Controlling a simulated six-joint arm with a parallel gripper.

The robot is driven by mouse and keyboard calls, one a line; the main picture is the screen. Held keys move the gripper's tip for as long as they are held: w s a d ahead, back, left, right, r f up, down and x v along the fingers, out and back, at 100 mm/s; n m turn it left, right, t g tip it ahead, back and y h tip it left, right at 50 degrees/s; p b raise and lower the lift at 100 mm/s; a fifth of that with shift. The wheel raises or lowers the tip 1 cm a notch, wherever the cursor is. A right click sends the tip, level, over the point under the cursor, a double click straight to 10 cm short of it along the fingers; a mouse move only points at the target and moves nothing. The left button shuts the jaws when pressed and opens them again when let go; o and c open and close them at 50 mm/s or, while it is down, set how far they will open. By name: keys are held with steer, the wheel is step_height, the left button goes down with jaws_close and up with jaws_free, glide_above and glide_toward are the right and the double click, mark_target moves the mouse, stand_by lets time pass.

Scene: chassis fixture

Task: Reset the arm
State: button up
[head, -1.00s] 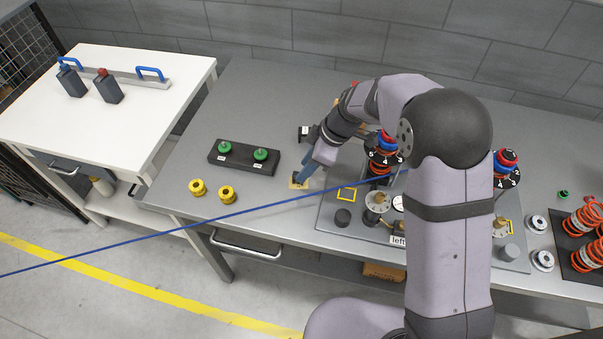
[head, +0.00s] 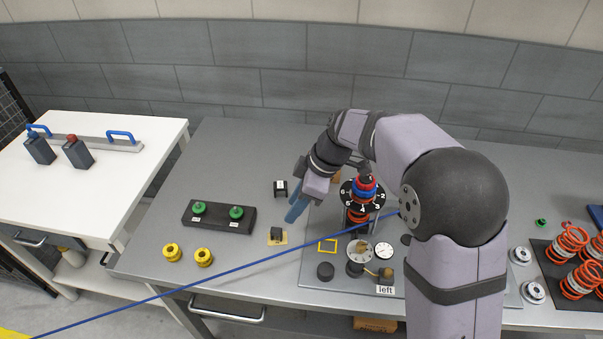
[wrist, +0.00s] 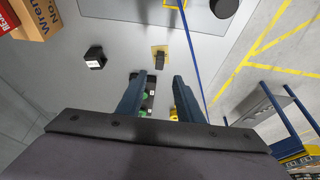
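My gripper (head: 294,212) hangs above the grey bench, left of the left fixture station. Its two blue fingers stand apart in the wrist view (wrist: 157,97), with nothing between them. A black block on a small yellow-tan pad (head: 277,236) lies on the bench just below and left of the fingertips, apart from them. It also shows ahead of the fingers in the wrist view (wrist: 160,58). The left station carries a spring with a black numbered dial (head: 363,196) and a red and blue top. My arm hides part of the fixture plate.
A black tray with two green knobs (head: 218,218) and two yellow rings (head: 188,255) lie to the left. A small black labelled block (head: 280,188) stands behind. A blue cable (head: 230,271) crosses the view in front. Orange springs (head: 575,262) stand at the right.

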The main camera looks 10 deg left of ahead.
steer(key=s+d+r+m+t+h+p, duration=0.25)
steer(key=s+d+m+p, duration=0.25)
steer(key=s+d+m, duration=0.55)
steer(key=s+d+f+m+g+h+b, duration=0.25)
steer(key=s+d+f+m+b, duration=0.5)
steer(key=d, duration=0.65)
step_height(320, 180, up, 12)
steer(key=s+p, duration=0.1)
steer(key=p, duration=1.4)
steer(key=shift+a+y, duration=0.3)
steer(key=shift+a, duration=0.05)
